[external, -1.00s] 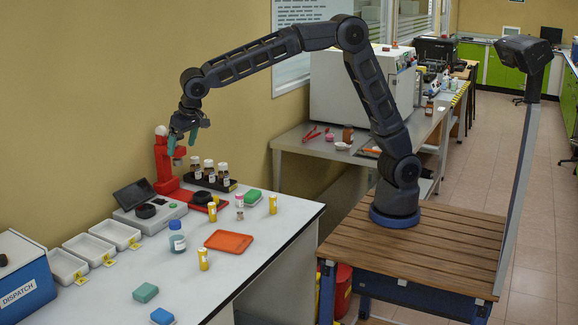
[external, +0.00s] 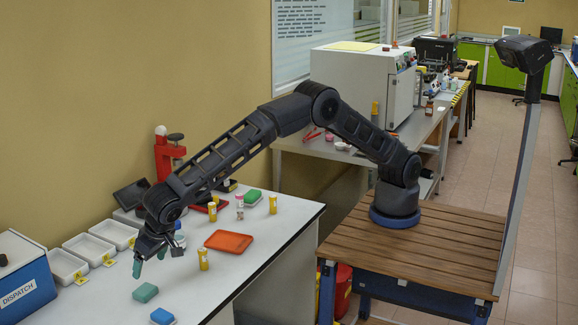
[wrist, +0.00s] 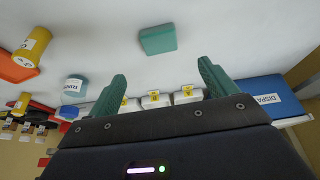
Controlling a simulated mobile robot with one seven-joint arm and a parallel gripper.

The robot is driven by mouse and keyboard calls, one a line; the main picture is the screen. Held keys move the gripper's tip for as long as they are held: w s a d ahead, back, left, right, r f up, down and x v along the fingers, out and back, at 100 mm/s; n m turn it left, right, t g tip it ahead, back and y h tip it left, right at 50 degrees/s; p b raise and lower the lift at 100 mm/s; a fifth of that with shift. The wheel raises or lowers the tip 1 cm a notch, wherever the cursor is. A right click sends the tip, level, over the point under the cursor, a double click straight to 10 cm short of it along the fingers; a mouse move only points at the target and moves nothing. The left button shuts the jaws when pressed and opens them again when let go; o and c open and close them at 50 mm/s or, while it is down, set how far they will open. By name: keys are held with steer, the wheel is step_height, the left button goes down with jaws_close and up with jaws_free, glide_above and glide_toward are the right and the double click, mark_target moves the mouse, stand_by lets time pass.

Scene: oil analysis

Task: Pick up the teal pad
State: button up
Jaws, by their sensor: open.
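The teal pad (external: 145,292) is a small block lying flat on the white table near the front left. In the wrist view the teal pad (wrist: 158,40) sits ahead of and between the two fingertips, apart from them. My gripper (external: 157,261) is open and empty, with teal fingers pointing down, a little above the table and just behind the pad. The open fingers (wrist: 161,75) also show in the wrist view.
A blue pad (external: 162,316) lies near the teal one. A yellow bottle (external: 203,259) and orange tray (external: 229,242) stand to the right. White bins (external: 88,248) and a blue dispatch box (external: 22,280) are left.

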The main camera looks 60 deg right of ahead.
mark_target(143, 288)
steer(key=x, duration=1)
steer(key=shift+w+f, duration=0.25)
steer(key=shift+f, duration=0.05)
steer(key=c, duration=1.1)
